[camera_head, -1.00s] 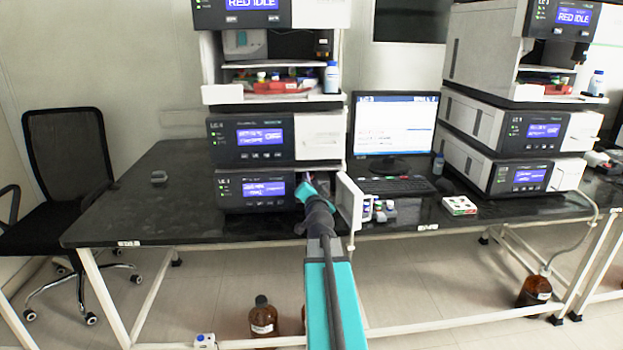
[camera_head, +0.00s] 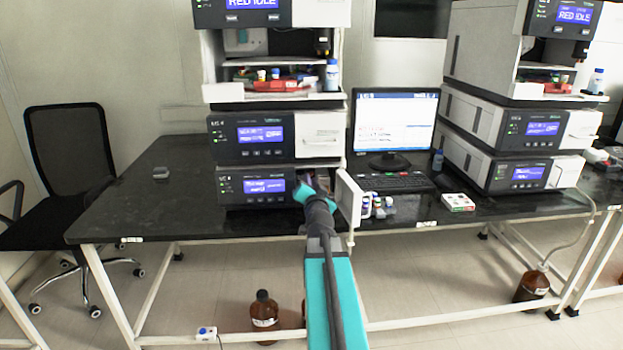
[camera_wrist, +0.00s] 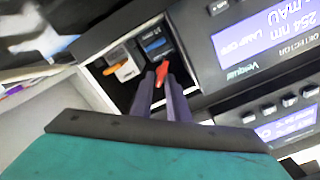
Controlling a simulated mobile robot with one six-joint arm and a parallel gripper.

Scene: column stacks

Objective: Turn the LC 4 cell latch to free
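The detector (camera_head: 243,187) is the lowest unit of the left column stack; its dark front has a lit blue display. Its white door (camera_head: 349,197) stands open to the right. In the wrist view its front compartment (camera_wrist: 93,68) is open, with a red latch lever (camera_wrist: 163,70), a blue block (camera_wrist: 155,44) and a pale block with an orange part (camera_wrist: 123,68) inside. My gripper (camera_wrist: 161,80) reaches into the opening. Its two dark fingers are close together, one on each side of the red lever, and appear closed on it. In the head view its tips are largely hidden.
Small bottles (camera_head: 378,206) stand just right of the open door. A monitor (camera_head: 396,122) and keyboard (camera_head: 397,182) are farther right. Another unit (camera_head: 260,137) sits directly above the detector. The black bench (camera_head: 140,205) is mostly clear at left.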

